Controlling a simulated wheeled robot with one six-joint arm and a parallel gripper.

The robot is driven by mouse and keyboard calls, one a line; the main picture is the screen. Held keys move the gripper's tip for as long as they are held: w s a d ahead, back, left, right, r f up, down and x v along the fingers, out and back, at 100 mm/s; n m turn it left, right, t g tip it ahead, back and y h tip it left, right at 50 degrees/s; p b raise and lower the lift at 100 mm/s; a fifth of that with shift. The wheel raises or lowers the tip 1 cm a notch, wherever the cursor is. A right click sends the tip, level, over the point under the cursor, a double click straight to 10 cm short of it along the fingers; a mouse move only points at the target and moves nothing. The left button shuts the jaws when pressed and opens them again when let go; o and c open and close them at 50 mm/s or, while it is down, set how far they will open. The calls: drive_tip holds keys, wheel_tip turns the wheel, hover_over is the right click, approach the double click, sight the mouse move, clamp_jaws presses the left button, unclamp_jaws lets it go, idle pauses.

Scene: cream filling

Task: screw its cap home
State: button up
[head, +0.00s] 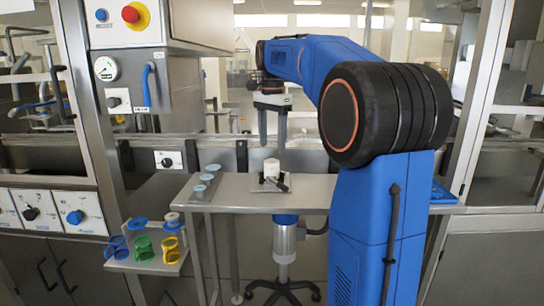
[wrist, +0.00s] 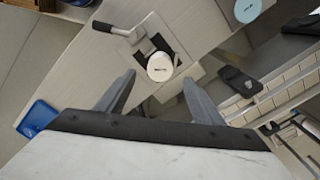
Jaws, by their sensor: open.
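A white jar (head: 271,168) stands upright on the steel table, in a dark clamp (head: 272,184) with a handle. In the wrist view its round white cap (wrist: 160,67) is seen from above, with small dark print on it. The cap hides the thread, so I cannot tell how tightly it sits. My gripper (head: 272,145) points down above the jar, apart from it. In the wrist view my gripper (wrist: 158,88) is open and empty, its two grey fingers spread wide, with the cap between and beyond their tips.
Several small pots with blue-grey lids (head: 204,178) stand at the table's left end. A lower shelf (head: 150,262) at left holds blue, green and yellow ring-shaped items. A blue tray (head: 441,193) lies at the right. The table around the clamp is mostly clear.

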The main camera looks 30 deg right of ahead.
sight(272, 161)
drive_tip(key=shift+f, duration=2.6)
drive_tip(key=c, duration=1.1)
drive_tip(key=shift+o, duration=0.8)
drive_tip(key=shift+c, duration=0.7)
drive_tip(key=m, duration=0.4)
drive_tip(key=shift+m, duration=0.9)
